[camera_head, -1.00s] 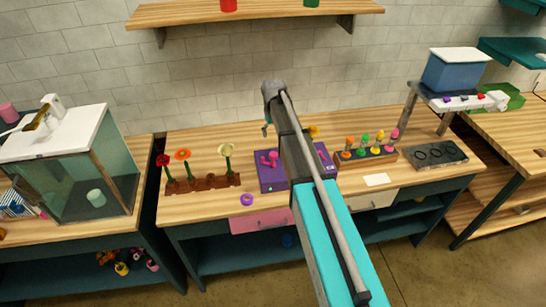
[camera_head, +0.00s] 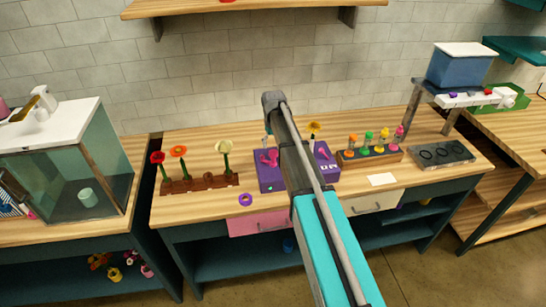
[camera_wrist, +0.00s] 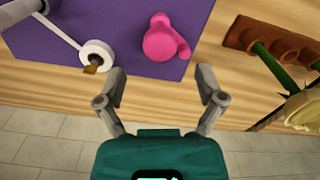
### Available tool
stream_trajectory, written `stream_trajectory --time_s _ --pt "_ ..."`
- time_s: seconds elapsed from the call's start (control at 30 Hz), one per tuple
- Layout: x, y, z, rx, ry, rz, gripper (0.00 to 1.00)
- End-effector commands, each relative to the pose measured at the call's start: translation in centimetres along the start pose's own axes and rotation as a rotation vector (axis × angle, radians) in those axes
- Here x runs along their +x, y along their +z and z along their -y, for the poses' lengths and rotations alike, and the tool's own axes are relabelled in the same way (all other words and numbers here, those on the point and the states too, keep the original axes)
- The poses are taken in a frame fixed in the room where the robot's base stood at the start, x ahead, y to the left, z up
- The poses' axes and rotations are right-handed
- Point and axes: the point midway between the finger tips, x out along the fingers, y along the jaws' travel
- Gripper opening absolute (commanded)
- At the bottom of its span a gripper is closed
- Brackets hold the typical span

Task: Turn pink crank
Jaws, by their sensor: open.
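The pink crank (camera_wrist: 160,42) sits on the purple box (camera_wrist: 125,17) in the wrist view, with a round hub and a knob arm pointing down and right. In the head view the pink crank (camera_head: 269,157) shows at the left of the purple box (camera_head: 271,184), partly beside my arm. My gripper (camera_wrist: 161,80) is open and empty in the wrist view. Its two fingers stand apart, below the crank in the picture, with no visible contact. In the head view my arm hides the middle of the box and the gripper's fingers are hard to make out.
A white roll (camera_wrist: 97,53) on the box lies close to my left finger. A brown rack with flowers (camera_head: 200,184) stands left of the box. A purple ring (camera_head: 245,199) lies in front. A rack of colourful bottles (camera_head: 369,155) and a white card (camera_head: 382,179) are to the right.

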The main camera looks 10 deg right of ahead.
Motion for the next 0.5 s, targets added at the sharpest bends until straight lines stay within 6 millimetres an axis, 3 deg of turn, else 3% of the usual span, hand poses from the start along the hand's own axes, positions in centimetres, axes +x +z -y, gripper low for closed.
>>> stream_trajectory --time_s 0.5 --pt "4.1 0.0 0.0 0.0 0.0 0.0 0.88"
